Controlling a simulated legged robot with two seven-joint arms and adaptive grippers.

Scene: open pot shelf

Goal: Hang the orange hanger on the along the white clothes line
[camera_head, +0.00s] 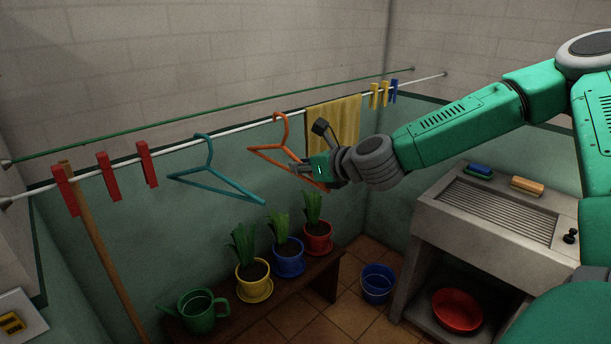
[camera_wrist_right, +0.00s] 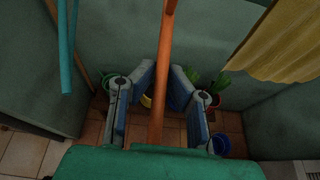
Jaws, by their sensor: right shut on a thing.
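The orange hanger (camera_head: 268,146) is at the white clothes line (camera_head: 240,128), between a teal hanger and a yellow cloth. Its hook overlaps the line in the head view; I cannot tell whether it rests on it. My right gripper (camera_head: 312,170) is shut on the hanger's right side, below the line. In the right wrist view, the orange bar (camera_wrist_right: 162,85) runs between the fingers (camera_wrist_right: 158,105). The gripper hides part of the hanger's right end. My left gripper is not in view.
The teal hanger (camera_head: 190,171) and red clothespins (camera_head: 147,165) are left on the line. The yellow cloth (camera_head: 340,122) hangs close right of the gripper. A green line (camera_head: 200,118) runs behind. Potted plants (camera_head: 289,260) stand on a bench below. A sink (camera_head: 490,220) is right.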

